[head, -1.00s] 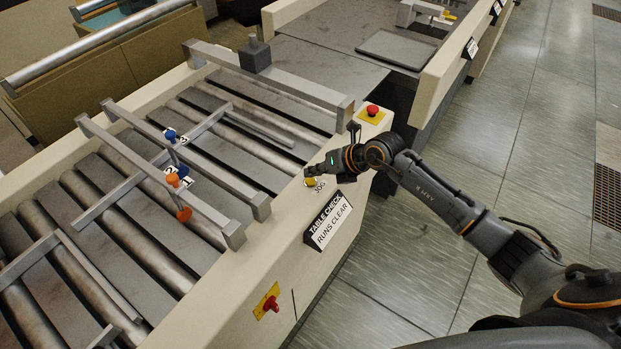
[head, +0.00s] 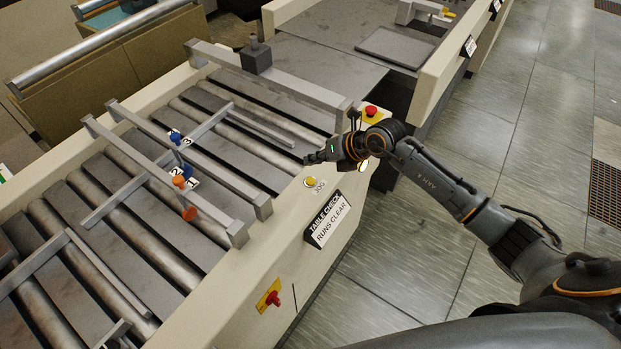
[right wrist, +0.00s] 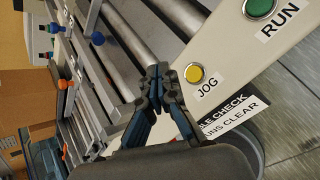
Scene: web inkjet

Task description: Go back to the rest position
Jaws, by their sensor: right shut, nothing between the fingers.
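My right gripper (head: 312,158) is shut and empty, above the edge of the machine's side panel, a little above and apart from the yellow JOG button (head: 310,182). In the right wrist view the shut fingers (right wrist: 154,98) show left of the yellow JOG button (right wrist: 194,73), with the rollers behind them. The green RUN button (right wrist: 259,7) shows at the top right of that view; my gripper and wrist hide it in the head view. My left gripper is not in view.
The roller table (head: 180,235) with metal bars and blue and orange knobs (head: 189,214) lies left. A red stop button (head: 371,111) sits just beyond my wrist, and a red switch (head: 272,298) is on the side panel. The floor (head: 420,265) to the right is open.

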